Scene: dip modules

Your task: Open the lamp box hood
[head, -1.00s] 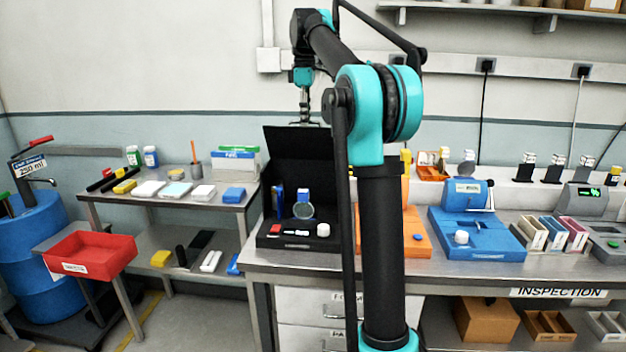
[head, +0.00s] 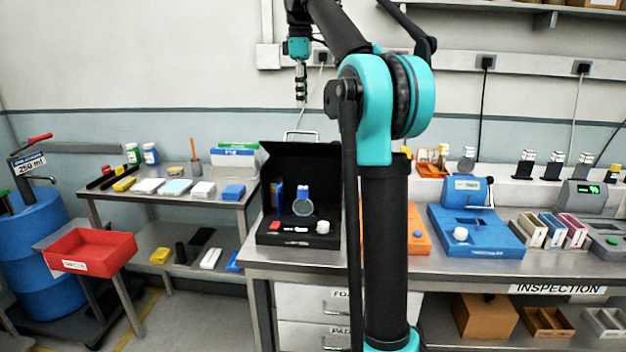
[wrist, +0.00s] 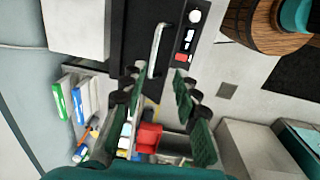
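The black lamp box (head: 268,239) stands on the left end of the inspection bench. Its black hood (head: 300,165) is raised at the back, and the interior with a round lens, a red part and a white knob is exposed. A pale metal handle (head: 300,133) rises at the hood's top edge. My gripper (head: 301,98) points down above the handle, with a visible gap. In the wrist view my gripper (wrist: 160,78) is open and empty. The handle (wrist: 156,45) shows just past its fingertips, and the hood (wrist: 124,40) lies beside it.
A side table (head: 218,206) with boxes and bottles stands left of the bench, with a red bin (head: 92,250) in front. A blue fixture (head: 480,240) sits right of my arm. The wall behind carries a cable trunking and sockets.

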